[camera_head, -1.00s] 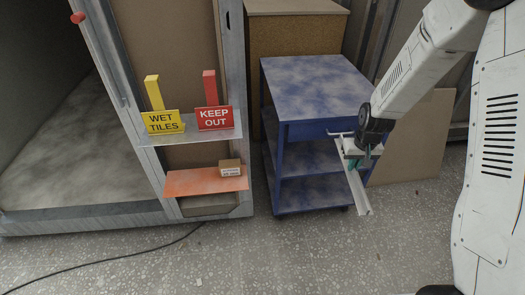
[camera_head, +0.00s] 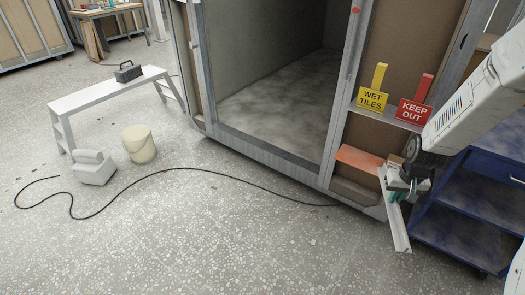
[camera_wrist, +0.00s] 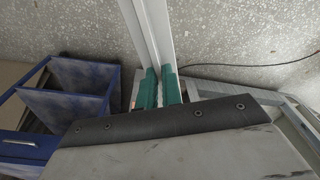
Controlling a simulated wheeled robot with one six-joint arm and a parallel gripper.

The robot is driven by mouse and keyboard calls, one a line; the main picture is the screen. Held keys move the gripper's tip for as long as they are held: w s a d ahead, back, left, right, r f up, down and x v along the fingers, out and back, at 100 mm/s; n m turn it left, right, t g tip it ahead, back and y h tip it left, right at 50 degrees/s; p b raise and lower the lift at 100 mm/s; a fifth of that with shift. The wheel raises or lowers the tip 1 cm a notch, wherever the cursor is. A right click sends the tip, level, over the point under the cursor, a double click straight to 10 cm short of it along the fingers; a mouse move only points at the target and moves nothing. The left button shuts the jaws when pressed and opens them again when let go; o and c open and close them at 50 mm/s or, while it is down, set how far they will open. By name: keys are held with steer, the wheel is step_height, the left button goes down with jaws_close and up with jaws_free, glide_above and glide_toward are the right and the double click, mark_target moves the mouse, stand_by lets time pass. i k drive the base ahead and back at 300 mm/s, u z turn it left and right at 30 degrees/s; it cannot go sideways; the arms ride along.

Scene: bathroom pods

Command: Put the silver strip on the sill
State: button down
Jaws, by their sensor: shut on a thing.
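My gripper (camera_head: 397,193) is shut on the silver strip (camera_head: 398,226), a long pale metal channel that slants down from it at the right. In the wrist view the strip (camera_wrist: 149,32) runs away from between the teal fingertips (camera_wrist: 158,88) over the floor. The sill (camera_head: 262,159) is the long grey ledge along the bottom of the pod's open doorway, left of my gripper and apart from the strip. No strip lies on it. My arm hides part of the pod's right side.
Signs reading WET TILES (camera_head: 373,97) and KEEP OUT (camera_head: 414,111) stand on a shelf above an orange shelf (camera_head: 360,158). A blue cart (camera_head: 465,205) is close on the right. A black cable (camera_head: 230,178) crosses the floor. A bucket (camera_head: 139,144) and white bench (camera_head: 105,95) stand left.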

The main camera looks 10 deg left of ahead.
mark_target(261, 145)
steer(key=u, duration=0.7)
steer(key=i, duration=1.05)
steer(key=u, duration=0.9)
steer(key=i, duration=1.55)
steer(key=z, duration=0.9)
steer(key=i, duration=1.35)
steer(key=z, duration=0.95)
